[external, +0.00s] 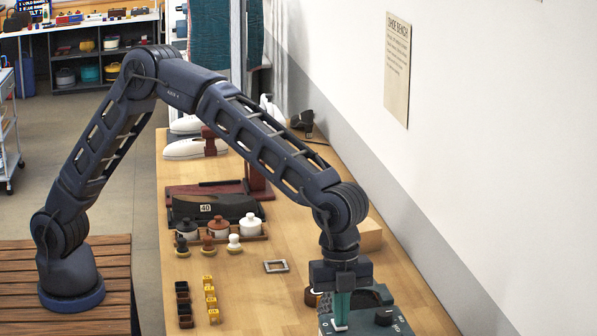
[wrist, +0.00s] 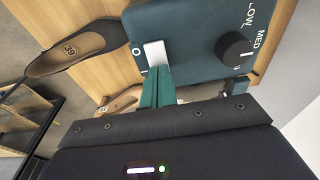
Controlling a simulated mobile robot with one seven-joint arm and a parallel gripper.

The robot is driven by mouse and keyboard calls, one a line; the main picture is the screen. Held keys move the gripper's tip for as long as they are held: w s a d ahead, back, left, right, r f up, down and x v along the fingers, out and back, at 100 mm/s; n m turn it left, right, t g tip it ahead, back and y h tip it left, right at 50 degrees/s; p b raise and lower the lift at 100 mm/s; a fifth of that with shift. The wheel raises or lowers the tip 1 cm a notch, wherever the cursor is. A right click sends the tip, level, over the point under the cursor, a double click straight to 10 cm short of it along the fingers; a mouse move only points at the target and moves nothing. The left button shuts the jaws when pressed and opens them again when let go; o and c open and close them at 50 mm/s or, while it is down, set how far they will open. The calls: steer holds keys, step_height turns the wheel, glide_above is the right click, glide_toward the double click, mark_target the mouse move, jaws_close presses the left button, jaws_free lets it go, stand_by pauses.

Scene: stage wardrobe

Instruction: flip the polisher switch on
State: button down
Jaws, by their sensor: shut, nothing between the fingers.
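The polisher (external: 368,300) is a dark teal box at the front right of the bench, partly cut off by the frame's bottom edge. In the wrist view its panel (wrist: 190,35) carries a white switch (wrist: 155,53) beside O and I marks, and a black knob (wrist: 234,49) beside LOW and MED. My gripper (external: 341,320) points down over the panel with its teal fingers shut and empty. In the wrist view the fingertips (wrist: 157,72) meet the edge of the white switch. I cannot tell whether they touch it or which way the switch is tipped.
Black shoe 39 (wrist: 70,48) lies beside the polisher in the wrist view. On the bench (external: 265,295) are a grey square frame (external: 276,266), several lidded jars (external: 219,228) and small yellow blocks (external: 211,300). The wall (external: 480,150) runs along the right.

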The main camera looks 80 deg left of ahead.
steer(key=shift+d+f+y, duration=0.2)
steer(key=shift+f+y, duration=0.05)
steer(key=shift+y, duration=0.05)
steer(key=shift+a, duration=0.95)
steer(key=shift+r, duration=0.2)
step_height(320, 180, up, 14)
steer(key=a, duration=0.2)
stand_by(0.3)
